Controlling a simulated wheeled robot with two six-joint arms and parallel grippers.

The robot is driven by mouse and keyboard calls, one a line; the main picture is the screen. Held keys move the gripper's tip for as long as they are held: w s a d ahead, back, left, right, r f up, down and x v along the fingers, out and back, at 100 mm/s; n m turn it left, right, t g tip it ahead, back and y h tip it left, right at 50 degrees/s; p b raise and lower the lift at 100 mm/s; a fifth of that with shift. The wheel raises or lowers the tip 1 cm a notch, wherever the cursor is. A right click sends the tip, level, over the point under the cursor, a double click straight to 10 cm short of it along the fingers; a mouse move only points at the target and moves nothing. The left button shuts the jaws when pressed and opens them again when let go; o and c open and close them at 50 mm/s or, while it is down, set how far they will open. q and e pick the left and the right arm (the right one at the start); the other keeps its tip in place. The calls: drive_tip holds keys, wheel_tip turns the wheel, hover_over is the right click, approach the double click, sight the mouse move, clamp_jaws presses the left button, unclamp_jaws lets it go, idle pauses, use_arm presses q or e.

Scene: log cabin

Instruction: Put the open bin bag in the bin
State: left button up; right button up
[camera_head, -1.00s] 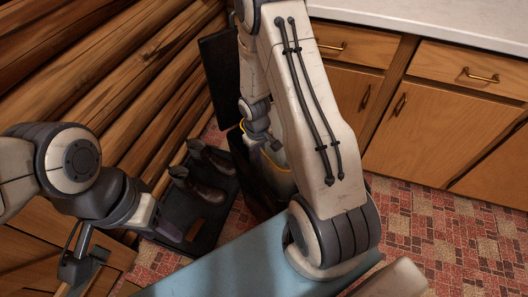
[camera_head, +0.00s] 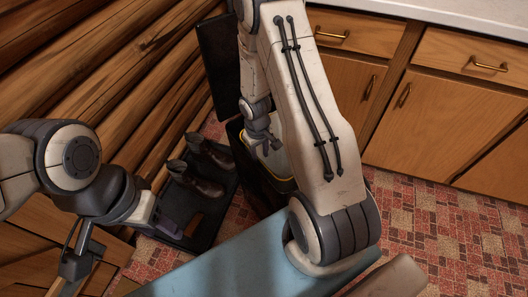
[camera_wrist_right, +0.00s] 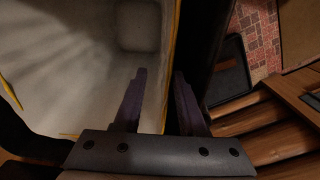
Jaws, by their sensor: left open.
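The dark bin (camera_head: 257,187) stands on the floor by the log wall, partly hidden behind my right arm. The bin bag (camera_head: 283,163) is pale with a yellow edge and shows at the bin's mouth. In the right wrist view its open pale inside (camera_wrist_right: 75,65) fills the left side, with the dark bin wall to its right. How deep it sits is hidden. My right gripper (camera_head: 266,145) is over the bag's edge; its fingers (camera_wrist_right: 160,90) are apart, with the yellow edge and dark wall showing between them. My left gripper (camera_head: 80,262) is open and empty, far left of the bin.
The raised dark lid (camera_head: 220,65) stands behind the bin. A black tray (camera_head: 211,228) with dark boots (camera_head: 197,180) lies left of it. Wooden cabinets (camera_head: 423,130) are at the right. Patterned floor (camera_head: 435,225) is clear in front of them.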

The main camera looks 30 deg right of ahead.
drive_tip(key=shift+r, duration=0.1)
wheel_tip(320, 180, up, 10)
drive_tip(key=r+p, duration=0.1)
drive_tip(key=p, duration=0.2)
drive_tip(key=s+a+r+n, duration=0.1)
drive_tip(key=s+a+r, duration=0.2)
drive_tip(key=a+r, duration=0.3)
drive_tip(key=s+a+r+n, duration=0.2)
drive_tip(key=a+r, duration=0.3)
drive_tip(key=a, duration=0.4)
drive_tip(key=s+a+r+n+y, duration=0.15)
drive_tip(key=s+a+r, duration=0.25)
drive_tip(key=s, duration=0.4)
drive_tip(key=s+a+r+n, duration=0.2)
drive_tip(key=s+a+r, duration=0.15)
drive_tip(key=s, duration=0.45)
wheel_tip(320, 180, up, 19)
drive_tip(key=p, duration=2)
drive_tip(key=shift+w, duration=0.25)
drive_tip(key=shift+r, duration=0.1)
